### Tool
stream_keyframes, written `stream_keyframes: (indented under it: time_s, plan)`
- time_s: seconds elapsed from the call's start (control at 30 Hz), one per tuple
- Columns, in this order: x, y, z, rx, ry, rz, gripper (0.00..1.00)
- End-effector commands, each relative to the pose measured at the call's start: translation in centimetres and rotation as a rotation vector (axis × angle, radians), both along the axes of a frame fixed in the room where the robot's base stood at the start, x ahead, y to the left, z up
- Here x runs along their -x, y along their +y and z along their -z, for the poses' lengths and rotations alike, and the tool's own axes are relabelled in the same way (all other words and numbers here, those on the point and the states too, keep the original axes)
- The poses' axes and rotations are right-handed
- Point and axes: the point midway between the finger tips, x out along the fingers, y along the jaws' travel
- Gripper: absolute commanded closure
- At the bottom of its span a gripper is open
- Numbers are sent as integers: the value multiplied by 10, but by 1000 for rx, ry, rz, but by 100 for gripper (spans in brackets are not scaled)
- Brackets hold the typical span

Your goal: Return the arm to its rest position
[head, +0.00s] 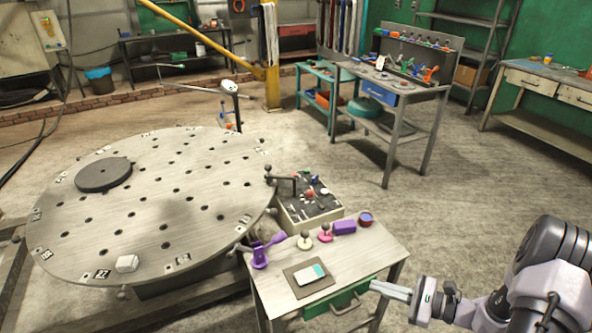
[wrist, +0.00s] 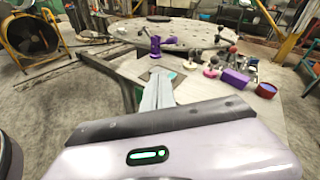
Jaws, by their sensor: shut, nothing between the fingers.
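My gripper (head: 390,291) reaches in from the right in the head view, at the right front edge of the small table (head: 268,290). Its two grey fingers lie together, with nothing between them. In the wrist view the shut fingers (wrist: 157,92) point out toward the small table and the round table behind it. My arm comes from the lower right corner of the head view. The fingertips appear close to the green drawer front (head: 340,299); I cannot tell the exact gap.
The small table carries a purple clamp-like part (head: 260,256), a purple box (head: 344,227), a round cup (head: 366,219), two knobs and a dark pad (head: 324,287) with a white device. A large perforated round table (head: 150,215) stands left. Floor (head: 450,195) behind is clear.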

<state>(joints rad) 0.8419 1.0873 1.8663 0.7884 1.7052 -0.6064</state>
Motion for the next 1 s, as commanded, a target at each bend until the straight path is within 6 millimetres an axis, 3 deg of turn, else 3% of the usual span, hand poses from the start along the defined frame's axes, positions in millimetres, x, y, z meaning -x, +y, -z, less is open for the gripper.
stream_keyframes:
  time_s: [0.03,0.13,0.2,0.3,0.4,0.5,0.63,1.0]
  plan:
    - [1,27,-38,104,-19,-134,100]
    - [25,80,-102,353,-51,-398,100]
    - [51,110,-139,545,-92,-555,100]
    - [94,140,-180,840,-186,-729,100]
    - [134,154,-211,1134,-321,-829,100]
    - [163,157,-232,1376,-468,-858,100]
    - [182,155,-248,1565,-612,-837,100]
    - [187,154,-254,1630,-665,-821,100]
